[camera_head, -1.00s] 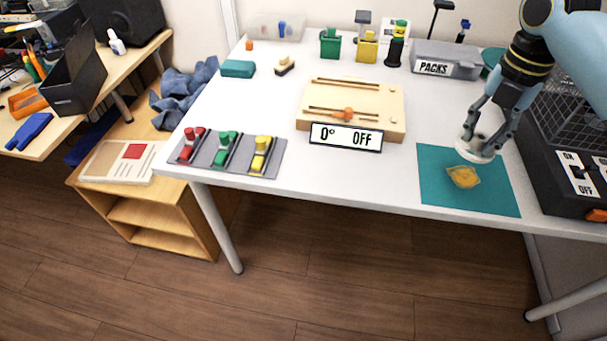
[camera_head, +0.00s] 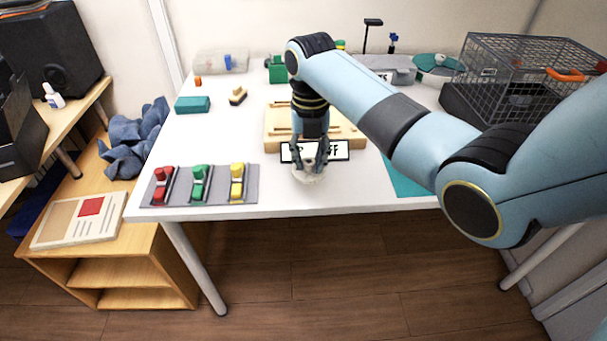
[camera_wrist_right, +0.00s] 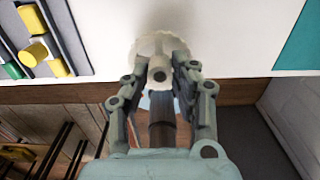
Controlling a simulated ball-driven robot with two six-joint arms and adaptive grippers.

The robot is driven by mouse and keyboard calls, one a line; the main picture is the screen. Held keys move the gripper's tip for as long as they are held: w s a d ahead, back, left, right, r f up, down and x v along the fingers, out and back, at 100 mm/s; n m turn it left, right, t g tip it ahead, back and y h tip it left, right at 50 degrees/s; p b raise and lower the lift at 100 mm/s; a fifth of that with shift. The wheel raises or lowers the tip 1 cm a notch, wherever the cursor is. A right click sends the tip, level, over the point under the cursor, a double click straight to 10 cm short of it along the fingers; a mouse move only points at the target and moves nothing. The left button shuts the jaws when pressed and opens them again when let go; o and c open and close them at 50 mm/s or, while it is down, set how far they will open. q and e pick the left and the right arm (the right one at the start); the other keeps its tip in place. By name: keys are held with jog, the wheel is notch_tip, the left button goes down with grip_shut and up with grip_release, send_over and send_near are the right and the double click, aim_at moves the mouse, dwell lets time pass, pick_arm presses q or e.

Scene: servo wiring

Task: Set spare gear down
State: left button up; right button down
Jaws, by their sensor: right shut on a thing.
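My right gripper (camera_head: 309,158) is shut on a whitish spare gear (camera_head: 308,174) in front of the sign on the white table (camera_head: 272,194). In the right wrist view the gear (camera_wrist_right: 143,50) shows a toothed round rim, with its hub between the fingers of my gripper (camera_wrist_right: 160,75). The gear is over the table's front part. I cannot tell whether it touches the tabletop. My left gripper is not in view.
A grey tray (camera_head: 216,195) with red, green and yellow parts lies to the left. The wooden board (camera_head: 350,130) and its sign (camera_head: 338,150) stand just behind the gripper. A teal mat (camera_head: 405,185) lies to the right, partly hidden by my arm.

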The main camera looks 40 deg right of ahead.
aim_at(305, 174)
jog(key=shift+w+a+f, duration=0.25)
jog(key=shift+w, duration=0.05)
jog(key=shift+f, duration=0.3)
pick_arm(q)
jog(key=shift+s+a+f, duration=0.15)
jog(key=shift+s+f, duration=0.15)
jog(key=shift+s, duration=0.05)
pick_arm(e)
jog(key=shift+f, duration=1.75)
jog(key=c, duration=1.1)
grip_release()
jog(key=shift+f, duration=0.1)
notch_tip(305, 174, up, 12)
jog(key=shift+r, duration=0.15)
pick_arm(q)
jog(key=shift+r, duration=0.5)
